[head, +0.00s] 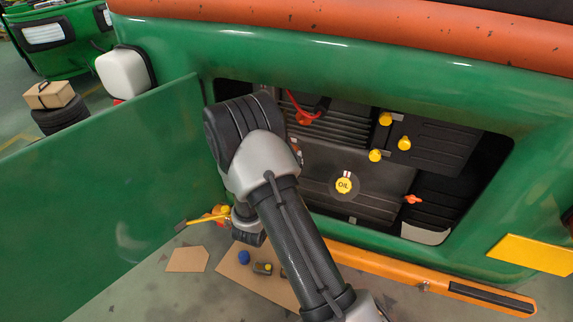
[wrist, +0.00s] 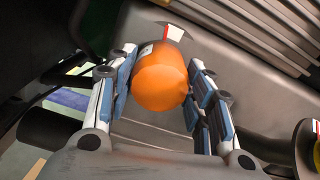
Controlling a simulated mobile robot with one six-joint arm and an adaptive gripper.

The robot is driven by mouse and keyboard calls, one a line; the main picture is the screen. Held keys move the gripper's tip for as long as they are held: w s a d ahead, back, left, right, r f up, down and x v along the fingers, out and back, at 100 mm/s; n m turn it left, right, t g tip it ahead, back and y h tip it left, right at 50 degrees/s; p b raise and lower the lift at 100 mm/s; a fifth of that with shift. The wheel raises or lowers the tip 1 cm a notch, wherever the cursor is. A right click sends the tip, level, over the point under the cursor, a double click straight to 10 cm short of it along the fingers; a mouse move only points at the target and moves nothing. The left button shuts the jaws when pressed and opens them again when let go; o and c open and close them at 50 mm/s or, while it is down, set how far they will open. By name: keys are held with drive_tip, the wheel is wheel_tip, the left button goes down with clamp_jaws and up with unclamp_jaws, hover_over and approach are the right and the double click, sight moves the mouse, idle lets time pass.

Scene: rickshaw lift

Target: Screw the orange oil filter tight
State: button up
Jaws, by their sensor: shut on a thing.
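The orange oil filter (wrist: 161,80) shows in the wrist view as a rounded orange body between my fingers. My gripper (wrist: 159,62) is shut on it, with blue finger pads on its left and right sides. A white and red mark (wrist: 173,33) shows at the filter's far end, against the grey engine casing. The filter's far end is mostly hidden, so I cannot tell how it sits against the engine. In the head view my arm covers the filter and most of my gripper.
The open engine bay of the green rickshaw (head: 420,80) holds a yellow OIL cap (head: 344,185), several yellow caps (head: 404,143) and a red cable (head: 303,112). A green panel (head: 110,185) stands at left. An orange bar (head: 440,280) runs below the bay. Small items lie on cardboard (head: 240,275).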

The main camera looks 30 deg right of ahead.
drive_tip(key=shift+w+d+r, duration=0.1)
idle(0.3)
drive_tip(key=shift+m+b, duration=0.75)
drive_tip(key=shift+m, duration=0.25)
drive_tip(key=o, duration=0.8)
drive_tip(key=shift+o, duration=0.8)
drive_tip(key=shift+w+d, duration=0.15)
drive_tip(key=o, duration=0.3)
drive_tip(key=shift+c, duration=0.7)
drive_tip(key=shift+f+v, duration=0.2)
drive_tip(key=shift+v, duration=0.65)
drive_tip(key=v, duration=0.6)
drive_tip(key=shift+s+a, duration=0.25)
